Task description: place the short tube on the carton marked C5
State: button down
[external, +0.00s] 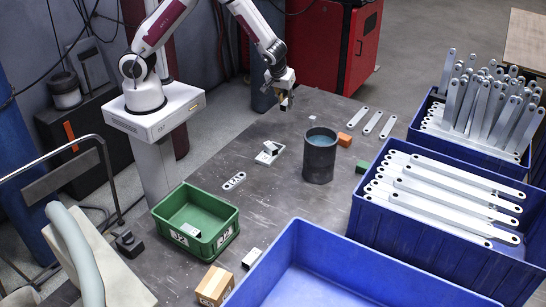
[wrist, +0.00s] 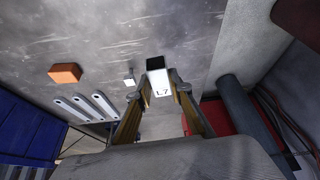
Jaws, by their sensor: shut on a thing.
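My gripper (external: 285,98) is at the far end of the dark table, above its surface, with the fingers pointing down. In the wrist view my gripper (wrist: 161,88) is shut on a short tube (wrist: 161,83), a pale piece with a dark end and the mark L7. The held short tube is small and partly hidden by the fingers in the external view. A brown carton (external: 212,286) stands at the near edge of the table, far from my gripper; its printed mark is too small to read surely.
A green bin (external: 166,214), a dark round pot (external: 319,160) and blue crates (external: 440,245) stand between or beside the gripper and carton. Small pale pieces (external: 251,258) lie near the carton and mid-table. Orange (external: 344,139) and green (external: 362,167) blocks lie right of the pot.

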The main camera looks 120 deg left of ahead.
aim_at(286, 103)
notch_tip(286, 103, up, 11)
jog(key=w+d+m+t+h, duration=0.15)
jog(key=w+d+m, duration=0.35)
jog(key=w+d, duration=0.8)
jog(key=w+d+m+t, duration=0.2)
jog(key=w+d+m, duration=0.2)
jog(key=w+d, duration=0.9)
jog(key=s+d+m+t+h, duration=0.1)
jog(key=s+d+m+h, duration=0.3)
jog(key=d, duration=1.9)
jog(key=s+d+m+y, duration=0.15)
jog(key=d+m, duration=0.45)
jog(key=d, duration=1.8)
jog(key=shift+h, duration=0.3)
jog(key=shift+a+f, duration=0.15)
jog(key=shift+f, duration=1.15)
jog(key=shift+a+f, duration=0.15)
jog(key=shift+f, duration=1.1)
jog(key=shift+f, duration=0.1)
jog(key=shift+f, duration=3)
